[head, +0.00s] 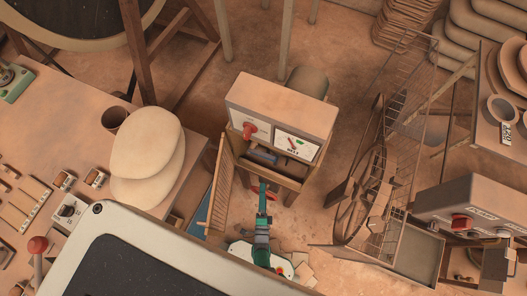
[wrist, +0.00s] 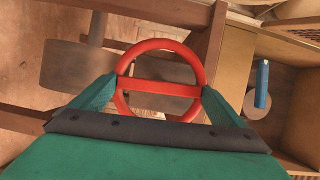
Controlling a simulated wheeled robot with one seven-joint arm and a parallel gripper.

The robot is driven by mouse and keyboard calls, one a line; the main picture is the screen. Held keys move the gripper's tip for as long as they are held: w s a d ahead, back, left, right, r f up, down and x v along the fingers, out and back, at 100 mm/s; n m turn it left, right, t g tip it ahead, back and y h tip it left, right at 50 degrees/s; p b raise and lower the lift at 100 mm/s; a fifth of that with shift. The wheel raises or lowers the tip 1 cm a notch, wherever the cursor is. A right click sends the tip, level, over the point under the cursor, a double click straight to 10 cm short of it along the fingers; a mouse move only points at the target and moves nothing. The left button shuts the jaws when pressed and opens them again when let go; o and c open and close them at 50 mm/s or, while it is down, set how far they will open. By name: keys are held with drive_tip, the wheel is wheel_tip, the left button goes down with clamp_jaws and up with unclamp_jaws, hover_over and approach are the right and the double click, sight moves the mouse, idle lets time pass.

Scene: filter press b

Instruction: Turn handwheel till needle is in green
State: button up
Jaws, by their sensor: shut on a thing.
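The red handwheel (wrist: 160,87), a ring with one crossbar, fills the middle of the wrist view. My gripper (wrist: 160,84) has its two green fingers at opposite sides of the rim and is shut on the wheel. In the head view my gripper (head: 263,189) reaches to the front of the press cabinet, below its open compartment; the wheel is mostly hidden there. A white gauge (head: 296,144) with a small green mark sits on the cabinet's upper panel. Its needle is too small to read surely against the green.
A red knob (head: 249,130) sits left of the gauge. A slatted door (head: 221,184) stands open left of my arm. A wire rack (head: 383,170) stands to the right, and a workbench (head: 62,130) is at left. A blue-handled thing (wrist: 262,84) is right of the wheel.

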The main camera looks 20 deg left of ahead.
drive_tip(key=shift+w+m+t, duration=0.15)
drive_tip(key=shift+m+t, duration=0.15)
drive_tip(key=shift+m, duration=0.2)
drive_tip(key=shift+s, duration=0.2)
drive_tip(key=o, duration=0.7)
drive_tip(key=shift+o, duration=0.2)
drive_tip(key=v, duration=1)
drive_tip(key=shift+s+d, duration=0.2)
drive_tip(key=shift+s, duration=0.15)
drive_tip(key=shift+r, duration=0.1)
